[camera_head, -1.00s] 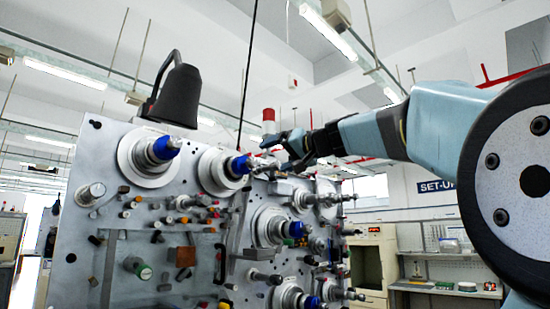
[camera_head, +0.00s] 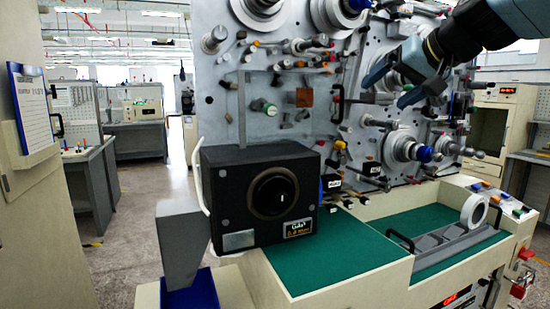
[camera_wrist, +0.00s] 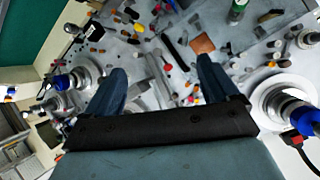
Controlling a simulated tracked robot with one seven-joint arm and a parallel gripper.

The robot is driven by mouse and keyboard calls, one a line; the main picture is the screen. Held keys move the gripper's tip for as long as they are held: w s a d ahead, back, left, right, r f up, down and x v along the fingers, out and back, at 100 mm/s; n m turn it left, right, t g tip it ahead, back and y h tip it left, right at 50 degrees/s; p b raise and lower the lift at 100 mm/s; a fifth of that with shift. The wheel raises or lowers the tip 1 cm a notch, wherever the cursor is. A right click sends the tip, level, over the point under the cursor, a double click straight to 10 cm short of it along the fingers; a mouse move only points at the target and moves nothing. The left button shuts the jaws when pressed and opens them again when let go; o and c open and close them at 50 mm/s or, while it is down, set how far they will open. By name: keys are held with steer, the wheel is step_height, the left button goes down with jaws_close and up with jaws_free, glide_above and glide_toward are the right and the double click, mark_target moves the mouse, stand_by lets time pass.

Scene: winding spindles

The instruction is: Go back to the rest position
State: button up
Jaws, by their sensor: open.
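My gripper (camera_head: 392,84) is at the upper right in the head view, in front of the grey machine panel (camera_head: 222,100). Its two blue-grey fingers are spread apart with nothing between them. In the wrist view the fingers of my gripper (camera_wrist: 160,80) are also apart, pointing at the panel. Whether they touch anything on the panel cannot be told. A spindle with a blue hub (camera_head: 424,154) is below my gripper.
A black box with a round dial (camera_head: 262,200) stands on the green-topped bench (camera_head: 340,255). A white roll (camera_head: 474,211) sits at the bench's right. Control buttons (camera_head: 515,205) line the right edge. Open floor (camera_head: 130,225) lies at the left.

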steer(key=s+f+g+h, duration=0.1)
steer(key=s+f, duration=0.4)
steer(key=f, duration=0.3)
steer(key=s+f+g+h, duration=0.2)
steer(key=s+f, duration=0.3)
steer(key=f, duration=0.4)
steer(key=s+f+n+g+h, duration=0.1)
steer(key=s+f, duration=0.3)
steer(key=f, duration=0.4)
steer(key=shift+s+f+g+h, duration=0.3)
steer(key=shift+s+f+g, duration=0.1)
steer(key=shift+g, duration=0.2)
steer(key=shift+r, duration=0.1)
steer(key=shift+c, duration=0.3)
